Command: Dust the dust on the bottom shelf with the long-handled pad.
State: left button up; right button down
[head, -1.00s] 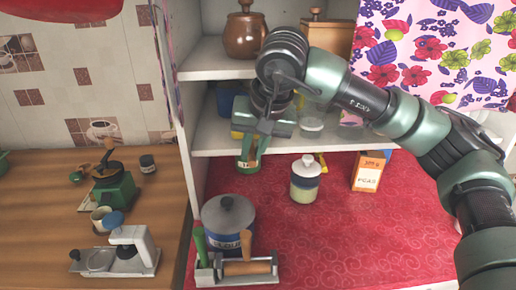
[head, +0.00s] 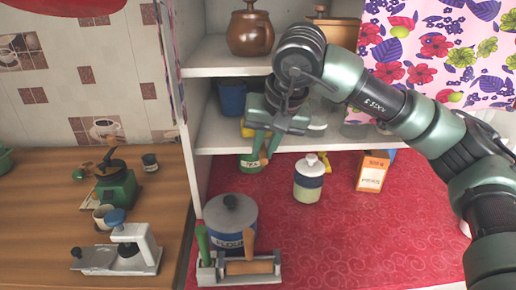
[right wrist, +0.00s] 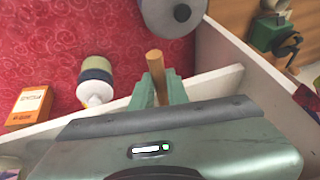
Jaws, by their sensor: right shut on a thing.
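My right gripper (head: 263,146) is in front of the lower white shelf (head: 218,138) of the cabinet, fingers pointing down. It is shut on a wooden stick (head: 262,155), which looks like the handle of the long-handled pad. In the right wrist view the stick (right wrist: 154,62) stands out between the fingers (right wrist: 157,88). I cannot make out the pad; the gripper and arm hide part of that shelf. I cannot make out any dust. My left gripper is not in view.
A blue mug (head: 232,97) stands on the lower shelf. A brown pot (head: 249,33) stands above.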

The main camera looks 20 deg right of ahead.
jog(key=d, duration=0.3)
jog(key=shift+s+b, duration=0.3)
jog(key=shift+s, duration=0.1)
jog(key=s+a+b, duration=0.1)
jog(key=s+a, duration=0.1)
jog(key=s, duration=0.4)
jog(key=s+a+r+b, duration=0.1)
jog(key=s+a, duration=0.1)
jog(key=s, duration=0.5)
jog(key=shift+s+r, duration=0.25)
jog(key=shift+r, duration=0.05)
dwell(0.5)
